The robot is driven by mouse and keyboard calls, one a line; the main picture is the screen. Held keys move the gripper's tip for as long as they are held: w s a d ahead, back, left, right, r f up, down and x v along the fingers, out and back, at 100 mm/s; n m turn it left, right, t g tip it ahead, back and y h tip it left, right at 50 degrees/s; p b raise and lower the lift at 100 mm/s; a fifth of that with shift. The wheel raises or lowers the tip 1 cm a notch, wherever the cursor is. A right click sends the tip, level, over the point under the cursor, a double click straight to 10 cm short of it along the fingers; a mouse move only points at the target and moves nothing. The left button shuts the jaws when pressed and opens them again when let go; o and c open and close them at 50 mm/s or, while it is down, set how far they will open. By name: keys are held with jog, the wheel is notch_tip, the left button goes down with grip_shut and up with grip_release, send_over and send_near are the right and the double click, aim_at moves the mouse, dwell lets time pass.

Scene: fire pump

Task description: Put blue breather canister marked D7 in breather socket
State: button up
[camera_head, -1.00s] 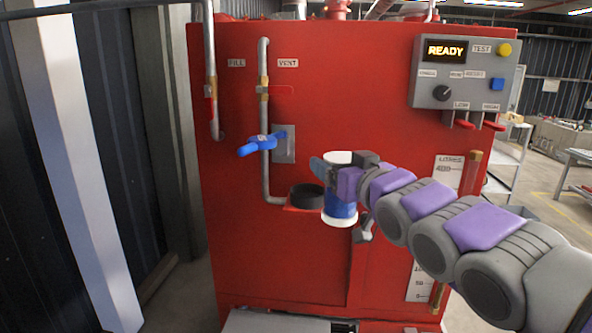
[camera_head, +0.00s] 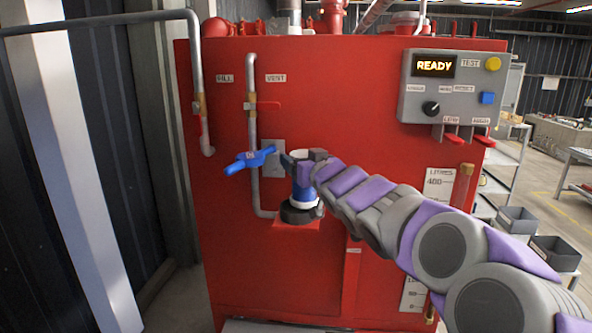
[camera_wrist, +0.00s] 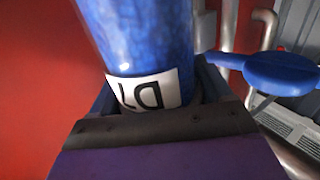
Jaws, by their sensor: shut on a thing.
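The blue breather canister (camera_head: 304,196) has a white top and a blue body. In the wrist view the blue canister (camera_wrist: 145,35) fills the upper middle, and its white label reading D7 (camera_wrist: 143,92) appears upside down. My gripper (camera_head: 303,160) is shut around the canister's upper part and holds it roughly upright. The black round breather socket (camera_head: 299,214) sits on a small red ledge on the tank's front. The canister's lower end is right at the socket, overlapping its ring in the head view; whether it is inside or just above, I cannot tell.
A blue valve handle (camera_head: 250,160) sticks out just left of my gripper. A grey vent pipe (camera_head: 253,130) runs down beside the socket. The control panel (camera_head: 450,88) reads READY at upper right. Shelving with grey bins (camera_head: 553,252) stands at right.

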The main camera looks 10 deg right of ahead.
jog(key=shift+s+d+f, duration=0.15)
jog(key=shift+d+f, duration=0.05)
jog(key=shift+f, duration=0.6)
jog(key=a, duration=0.1)
jog(key=a+f, duration=0.1)
jog(key=a, duration=0.2)
jog(key=shift+f+b, duration=0.3)
jog(key=shift+f, duration=0.1)
jog(key=c, duration=0.5)
jog(key=shift+d, duration=0.15)
jog(key=shift+c, duration=0.9)
jog(key=shift+d, duration=0.15)
jog(key=o, duration=1.6)
jog(key=shift+w+d+r, duration=0.1)
jog(key=shift+w+d, duration=0.1)
jog(key=shift+d, duration=0.1)
jog(key=shift+o, duration=1.3)
jog(key=shift+d+r, duration=0.1)
jog(key=shift+d, duration=0.55)
jog(key=shift+s+a, duration=0.25)
jog(key=shift+a, duration=0.1)
jog(key=shift+s+a, duration=0.1)
jog(key=shift+s, duration=0.2)
jog(key=b+v, duration=0.2)
jog(key=v, duration=0.9)
